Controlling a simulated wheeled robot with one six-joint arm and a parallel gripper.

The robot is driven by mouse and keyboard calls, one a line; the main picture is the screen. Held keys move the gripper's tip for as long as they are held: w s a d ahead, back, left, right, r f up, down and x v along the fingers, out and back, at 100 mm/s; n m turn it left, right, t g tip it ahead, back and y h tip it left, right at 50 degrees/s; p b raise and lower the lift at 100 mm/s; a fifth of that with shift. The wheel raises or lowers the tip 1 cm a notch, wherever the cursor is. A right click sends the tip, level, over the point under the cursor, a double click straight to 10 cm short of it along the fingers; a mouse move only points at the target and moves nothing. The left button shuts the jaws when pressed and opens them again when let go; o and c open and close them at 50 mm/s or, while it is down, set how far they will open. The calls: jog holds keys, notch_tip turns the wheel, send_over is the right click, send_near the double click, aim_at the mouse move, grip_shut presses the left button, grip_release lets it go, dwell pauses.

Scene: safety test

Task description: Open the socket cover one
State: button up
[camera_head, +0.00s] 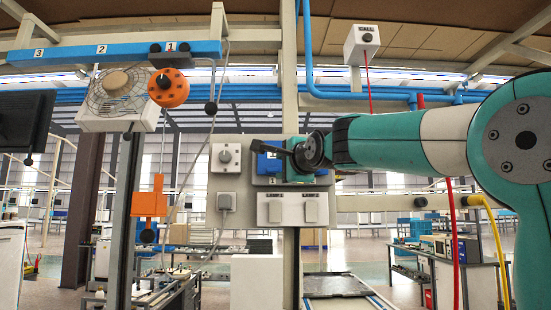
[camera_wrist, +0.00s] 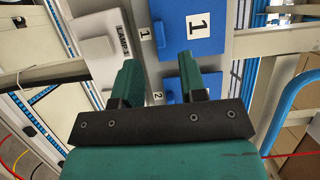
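Socket cover one is a blue flap marked with a large 1 (camera_wrist: 212,44) at the top centre of the wrist view, on a grey panel. It looks closed. A second blue cover (camera_wrist: 172,84) beside a small 2 label is partly hidden behind my fingers. My gripper (camera_wrist: 158,66) is open and empty, its two green fingers apart and pointing toward the panel. I cannot tell whether a finger touches a cover. In the head view, my gripper (camera_head: 284,150) is in front of the blue covers (camera_head: 268,163) and hides part of them.
White lamp switches (camera_head: 276,209) sit just below the covers; a grey switch and plug (camera_head: 226,200) are to the left. An orange box (camera_head: 149,204) and fan (camera_head: 117,95) hang further left. A call box (camera_head: 362,44) with a red cord is above. A blue pipe (camera_wrist: 290,100) runs right.

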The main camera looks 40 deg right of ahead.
aim_at(274, 169)
jog(key=p+x, duration=0.1)
jog(key=x, duration=0.3)
jog(key=shift+w+r+p, duration=0.15)
jog(key=shift+w+p, duration=0.25)
jog(key=shift+w+d, duration=0.2)
jog(key=shift+w, duration=0.4)
grip_shut()
